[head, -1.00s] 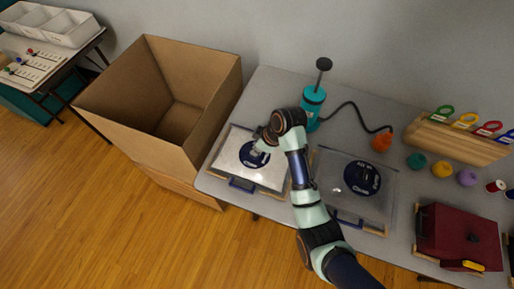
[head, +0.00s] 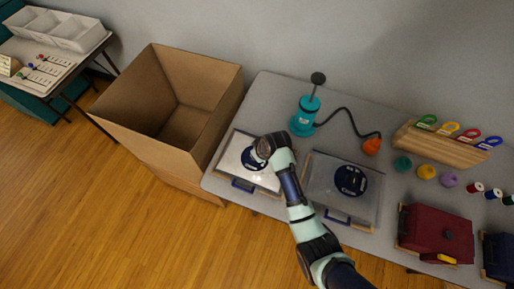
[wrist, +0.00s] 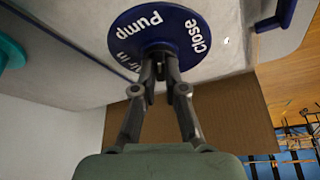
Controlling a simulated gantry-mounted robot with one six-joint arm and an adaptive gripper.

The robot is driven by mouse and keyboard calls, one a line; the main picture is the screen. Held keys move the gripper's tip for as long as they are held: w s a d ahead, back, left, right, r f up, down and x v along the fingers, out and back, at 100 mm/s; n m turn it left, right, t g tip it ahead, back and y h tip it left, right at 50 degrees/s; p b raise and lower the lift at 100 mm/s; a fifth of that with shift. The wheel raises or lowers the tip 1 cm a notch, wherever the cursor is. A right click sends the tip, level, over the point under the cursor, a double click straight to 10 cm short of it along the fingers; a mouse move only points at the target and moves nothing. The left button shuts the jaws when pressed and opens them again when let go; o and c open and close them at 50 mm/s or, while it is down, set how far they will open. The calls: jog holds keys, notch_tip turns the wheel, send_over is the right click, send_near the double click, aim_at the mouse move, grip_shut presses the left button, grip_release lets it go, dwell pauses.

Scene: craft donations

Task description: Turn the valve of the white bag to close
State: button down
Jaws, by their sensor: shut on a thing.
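The white bag (head: 262,180) lies flat at the left end of the grey table, with a blue bar on its front edge. Its round dark blue valve disc (head: 249,163) is partly covered by my arm in the head view. In the wrist view the disc (wrist: 190,30) carries the words "Pump" and "Close" and a third, partly hidden label. My gripper (wrist: 160,68) is shut at the disc's middle, on the valve's knob, which the fingers mostly hide. I cannot tell which label the knob points to.
A second, greyer bag (head: 330,197) with a blue disc lies to the right. A teal pump (head: 304,116) with a black hose stands behind. An open cardboard box (head: 140,130) adjoins the table's left end. A dark red case (head: 435,232) lies at right.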

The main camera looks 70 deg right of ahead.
jog(key=m+g+p, duration=0.1)
jog(key=m+p, duration=0.1)
jog(key=m+h+p, duration=0.1)
jog(key=m+p, duration=0.1)
jog(key=m, duration=0.1)
jog(key=shift+w+a+r+g, duration=0.15)
jog(key=shift+w+g, duration=0.05)
jog(key=shift+g, duration=0.2)
jog(key=m+g+h+p, duration=0.1)
jog(key=m, duration=0.3)
jog(key=shift+w, duration=0.15)
jog(key=shift+w+m+g, duration=0.1)
jog(key=shift+m+g, duration=0.6)
jog(key=shift+m, duration=0.8)
jog(key=c, duration=1.2)
grip_release()
jog(key=v, duration=1.1)
jog(key=shift+a+r, duration=0.3)
